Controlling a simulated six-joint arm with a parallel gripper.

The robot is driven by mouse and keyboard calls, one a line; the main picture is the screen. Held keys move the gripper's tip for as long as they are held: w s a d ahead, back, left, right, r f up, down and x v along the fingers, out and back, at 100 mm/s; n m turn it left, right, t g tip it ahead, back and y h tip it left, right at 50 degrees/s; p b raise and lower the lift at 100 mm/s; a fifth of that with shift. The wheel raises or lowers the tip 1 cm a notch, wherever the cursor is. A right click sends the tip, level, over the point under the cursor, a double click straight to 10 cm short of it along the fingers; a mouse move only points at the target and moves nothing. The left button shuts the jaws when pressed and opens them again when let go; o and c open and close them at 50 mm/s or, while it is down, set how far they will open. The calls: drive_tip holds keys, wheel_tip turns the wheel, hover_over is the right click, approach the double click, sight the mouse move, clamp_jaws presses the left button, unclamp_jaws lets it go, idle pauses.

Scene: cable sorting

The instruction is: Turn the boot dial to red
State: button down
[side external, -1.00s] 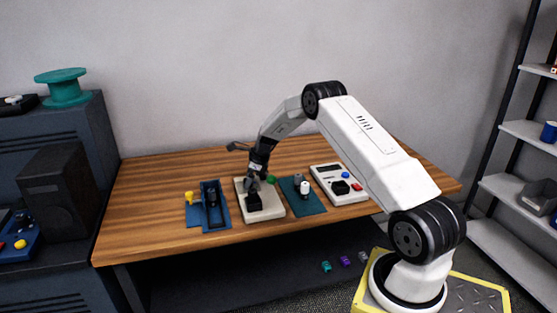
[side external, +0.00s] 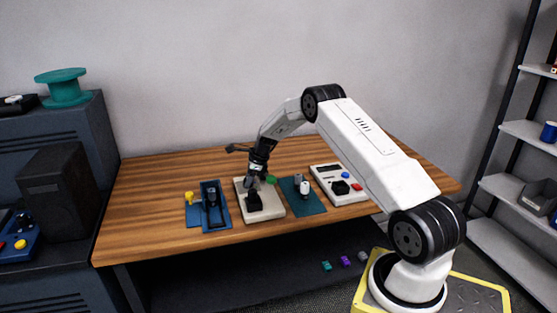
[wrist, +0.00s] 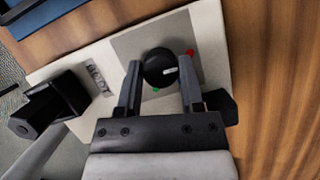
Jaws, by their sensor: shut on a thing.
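The boot dial (wrist: 160,68) is a round black knob with a white pointer line, on a grey panel of a cream board (wrist: 75,62). A red mark (wrist: 190,52) lies to its upper right and a green mark (wrist: 155,90) just below it. The pointer faces right, between the two marks and on neither. My gripper (wrist: 161,70) is shut on the dial, one finger at each side. In the side external view my gripper (side external: 255,178) is over the back of the cream board (side external: 270,209) and hides the dial.
A black block (wrist: 50,105) stands on the board near the label plate (wrist: 98,77). A blue tray (side external: 222,217) is left of the board; a dark green mat (side external: 311,207) and a white button box (side external: 350,196) are right. Wood behind them is clear.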

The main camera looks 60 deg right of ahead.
drive_tip(key=shift+n, duration=0.3)
drive_tip(key=shift+c, duration=1.2)
unclamp_jaws()
drive_tip(key=shift+r, duration=0.1)
drive_tip(key=v, duration=0.7)
drive_tip(key=shift+d+r, duration=0.2)
drive_tip(key=shift+r, duration=0.1)
drive_tip(key=shift+s, duration=0.1)
